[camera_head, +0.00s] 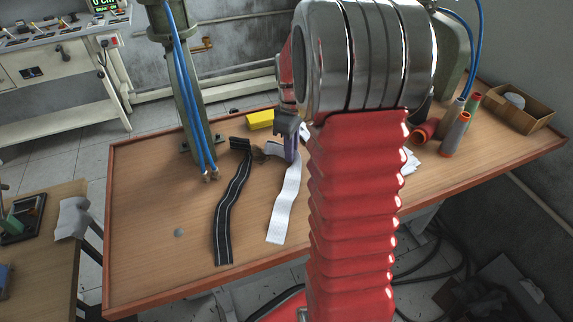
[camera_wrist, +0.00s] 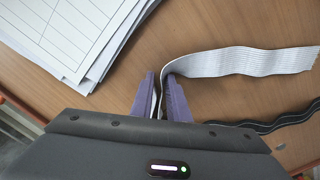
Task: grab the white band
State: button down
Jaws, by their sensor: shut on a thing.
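The white band (camera_head: 284,205) is a long ribbed strip on the wooden table, and one end of it rises between my jaws. In the wrist view the white band (camera_wrist: 245,62) runs from the jaws off to the right. My gripper (camera_wrist: 161,90) has purple fingers shut on the end of the band. In the head view my gripper (camera_head: 290,150) is partly hidden behind my red arm. A black band (camera_head: 228,215) with pale lines lies to the left of the white one; in the wrist view it (camera_wrist: 270,125) lies below it.
The table (camera_head: 150,230) has free room at the left. White papers (camera_wrist: 85,35) lie beside my gripper. A yellow block (camera_head: 260,119) lies behind the bands. Thread spools (camera_head: 455,133) and a cardboard box (camera_head: 525,108) stand at the right. A post with blue hoses (camera_head: 185,95) rises at the back left.

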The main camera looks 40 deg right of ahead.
notch_tip(320, 180, up, 10)
dwell(0.6)
